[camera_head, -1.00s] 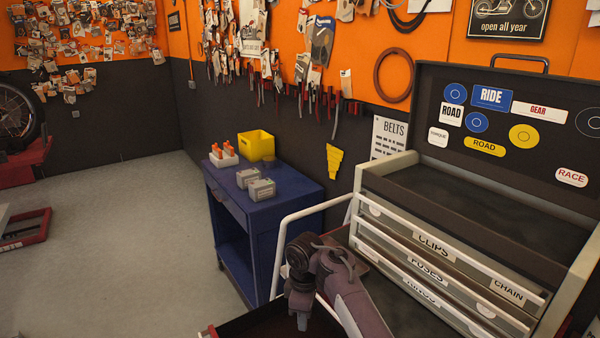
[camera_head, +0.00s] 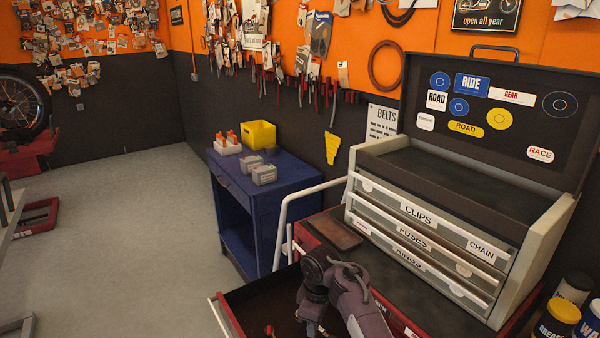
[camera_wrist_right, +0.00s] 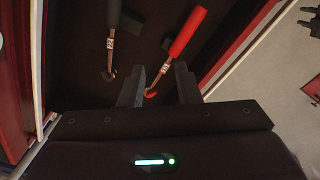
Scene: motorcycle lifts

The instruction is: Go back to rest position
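My right gripper (camera_head: 312,326) is low in the head view, over an open red drawer (camera_head: 226,316) of the tool chest. In the right wrist view my right gripper (camera_wrist_right: 160,76) has its two dark fingers apart. A red-handled tool (camera_wrist_right: 188,34) and a dark-handled tool (camera_wrist_right: 113,18) lie in the drawer beyond the fingers. The lower end of the red-handled tool shows between the fingertips in the picture; I cannot tell whether they touch. My left gripper is not in view.
The tool chest (camera_head: 540,240) with labelled drawers stands at right. A blue cart (camera_head: 268,205) carries a yellow bin (camera_head: 257,134) and grey boxes. A brown flat item (camera_head: 334,232) lies on the red cabinet top. Cans (camera_head: 558,317) stand lower right. Grey floor (camera_head: 120,220) is open at left.

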